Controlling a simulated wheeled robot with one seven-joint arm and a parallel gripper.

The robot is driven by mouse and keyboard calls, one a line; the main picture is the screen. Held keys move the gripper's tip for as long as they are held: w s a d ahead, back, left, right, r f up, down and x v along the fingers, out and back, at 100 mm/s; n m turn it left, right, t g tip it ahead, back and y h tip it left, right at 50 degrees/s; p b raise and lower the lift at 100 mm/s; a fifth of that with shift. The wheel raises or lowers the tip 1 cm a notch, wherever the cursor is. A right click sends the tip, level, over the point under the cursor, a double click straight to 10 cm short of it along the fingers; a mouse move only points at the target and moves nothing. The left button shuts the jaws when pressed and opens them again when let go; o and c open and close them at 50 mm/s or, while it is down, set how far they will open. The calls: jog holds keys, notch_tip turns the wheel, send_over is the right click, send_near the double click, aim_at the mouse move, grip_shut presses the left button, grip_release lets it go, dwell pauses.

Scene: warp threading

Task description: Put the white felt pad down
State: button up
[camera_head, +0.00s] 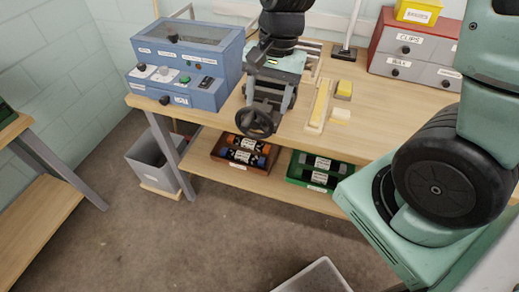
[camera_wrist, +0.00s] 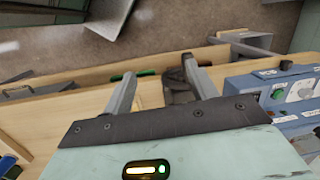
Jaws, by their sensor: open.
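A small cream-white block, which looks like the white felt pad (camera_head: 341,114), lies on the bench near its front edge, beside a long wooden tray (camera_head: 316,118). My gripper (camera_head: 270,98) hangs above the bench to the left of it, apart from it. In the wrist view my gripper (camera_wrist: 158,70) has its fingers spread wide, and nothing is held between them. A black handwheel (camera_head: 256,122) shows below and between the fingers, and also in the wrist view (camera_wrist: 180,92). I cannot make out the pad for certain in the wrist view.
A blue control box (camera_head: 190,65) stands left of my gripper. A yellow block (camera_head: 344,89) lies behind the pad. A red and grey drawer cabinet (camera_head: 412,55) stands at the back right. A brown bin (camera_head: 240,163) and green bin (camera_head: 305,175) sit on the lower shelf. Bare bench lies right of the pad.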

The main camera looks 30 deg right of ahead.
jog(key=s+a+r+n+h, duration=0.1)
jog(key=s+a+r+n, duration=0.3)
jog(key=s+a+n, duration=0.7)
jog(key=s+n, duration=0.4)
jog(key=n, duration=0.1)
jog(key=shift+n, duration=0.4)
jog(key=shift+o, duration=0.4)
jog(key=shift+a+f, duration=0.1)
